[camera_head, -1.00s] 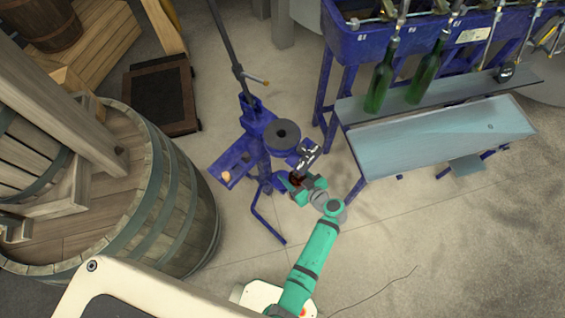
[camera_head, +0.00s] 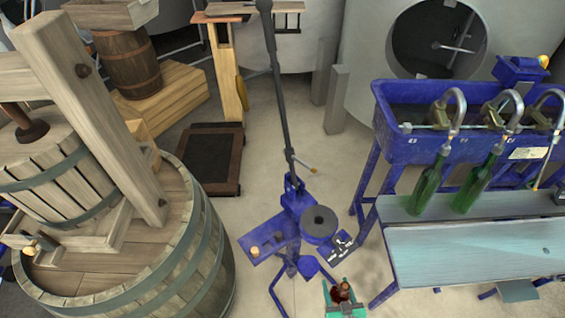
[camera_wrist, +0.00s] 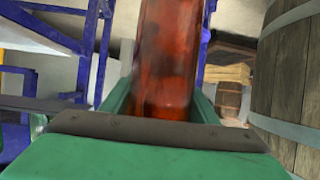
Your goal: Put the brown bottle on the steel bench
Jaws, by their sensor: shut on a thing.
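The brown bottle (camera_head: 342,291) is in my gripper (camera_head: 344,296) at the bottom of the head view, above the floor and in front of the blue corking stand. In the wrist view the bottle (camera_wrist: 168,55) is translucent red-brown, and the green fingers of my gripper (camera_wrist: 165,105) close on it from both sides. Its far end runs out of the picture. A pale blue-grey flat top (camera_head: 480,255), apparently the steel bench, is to the right of my gripper, apart from it. Its right end is cut off by the frame.
Two green bottles (camera_head: 427,185) hang under the spouts of a blue filler trough (camera_head: 425,143) behind the pale top. The blue corking stand (camera_head: 293,225) is just beyond my gripper. A large wooden barrel press (camera_head: 190,270) fills the left. Floor shows between them.

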